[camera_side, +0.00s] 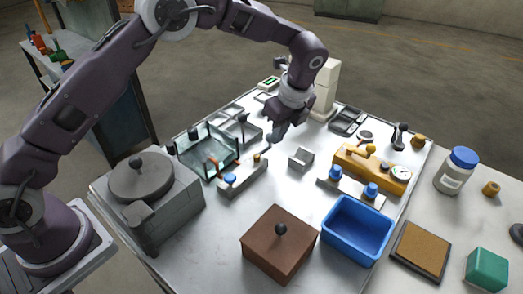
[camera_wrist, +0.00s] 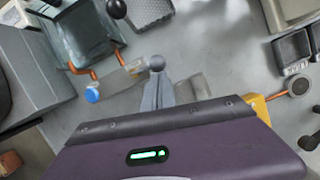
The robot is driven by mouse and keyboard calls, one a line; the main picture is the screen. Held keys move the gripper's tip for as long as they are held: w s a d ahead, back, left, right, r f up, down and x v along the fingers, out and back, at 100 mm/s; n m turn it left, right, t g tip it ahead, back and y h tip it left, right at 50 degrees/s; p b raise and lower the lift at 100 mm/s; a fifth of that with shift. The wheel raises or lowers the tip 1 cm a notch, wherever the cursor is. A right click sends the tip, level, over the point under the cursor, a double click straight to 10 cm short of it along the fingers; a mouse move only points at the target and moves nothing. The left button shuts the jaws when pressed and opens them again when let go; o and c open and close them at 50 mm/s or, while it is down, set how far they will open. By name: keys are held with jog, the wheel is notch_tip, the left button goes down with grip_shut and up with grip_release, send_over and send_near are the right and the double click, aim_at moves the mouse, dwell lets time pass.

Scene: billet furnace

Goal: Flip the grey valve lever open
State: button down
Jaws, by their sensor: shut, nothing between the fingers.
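The block also shows in the wrist view (camera_wrist: 121,82). In the side view my gripper (camera_side: 272,137) points down just above and behind the block's right end. It is shut and empty. The lever's stem is largely hidden.
A glass tank (camera_side: 203,150) stands close at left, with a black-knobbed stick (camera_side: 242,118) behind it. A small grey bracket (camera_side: 301,158) and a yellow fixture (camera_side: 371,168) are to the right. A brown lidded box (camera_side: 279,250) and blue bin (camera_side: 357,230) stand in front.

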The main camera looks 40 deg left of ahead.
jog(key=shift+w+a+n, duration=0.1)
jog(key=shift+a+n, duration=0.1)
jog(key=shift+n, duration=0.2)
jog(key=shift+d, duration=0.15)
jog(key=s+d+r, duration=0.1)
jog(key=d+r, duration=0.5)
jog(key=r, duration=0.4)
jog(key=shift+s+d+r, duration=0.2)
jog(key=shift+s+d, duration=0.05)
